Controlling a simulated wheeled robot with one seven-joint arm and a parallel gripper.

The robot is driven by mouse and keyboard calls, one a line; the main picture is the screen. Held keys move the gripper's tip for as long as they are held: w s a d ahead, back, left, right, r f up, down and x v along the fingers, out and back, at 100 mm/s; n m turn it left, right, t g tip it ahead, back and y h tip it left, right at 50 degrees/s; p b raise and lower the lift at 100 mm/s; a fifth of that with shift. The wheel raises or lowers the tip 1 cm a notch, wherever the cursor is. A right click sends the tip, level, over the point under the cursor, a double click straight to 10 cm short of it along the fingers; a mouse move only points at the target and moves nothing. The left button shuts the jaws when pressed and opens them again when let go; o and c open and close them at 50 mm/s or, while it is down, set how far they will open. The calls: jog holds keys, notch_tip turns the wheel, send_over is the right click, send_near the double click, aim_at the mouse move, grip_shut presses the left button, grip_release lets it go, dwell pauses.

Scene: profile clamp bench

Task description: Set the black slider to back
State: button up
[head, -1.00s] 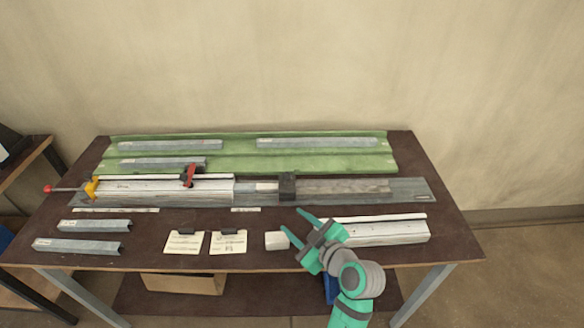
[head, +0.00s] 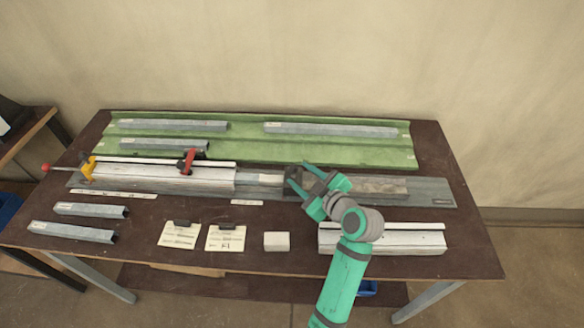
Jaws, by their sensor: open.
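The black slider (head: 292,181) is a dark block on the long grey rail in the middle of the table. Its right part is hidden behind my gripper. My gripper (head: 300,177) is green and open. Its fingertips are at the slider, one near its left front and one near its upper right; I cannot tell whether they touch it. The grey rail (head: 425,190) runs on to the right past my gripper.
A white profile (head: 165,179) with a red clamp (head: 187,161) and a yellow clamp (head: 88,169) lies left of the slider. A green mat (head: 240,150) with metal profiles is behind. A white block (head: 276,241), cards (head: 225,238) and another white profile (head: 390,240) are in front.

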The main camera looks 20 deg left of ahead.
aim_at(295, 170)
jog(key=x, duration=0.6)
grip_shut()
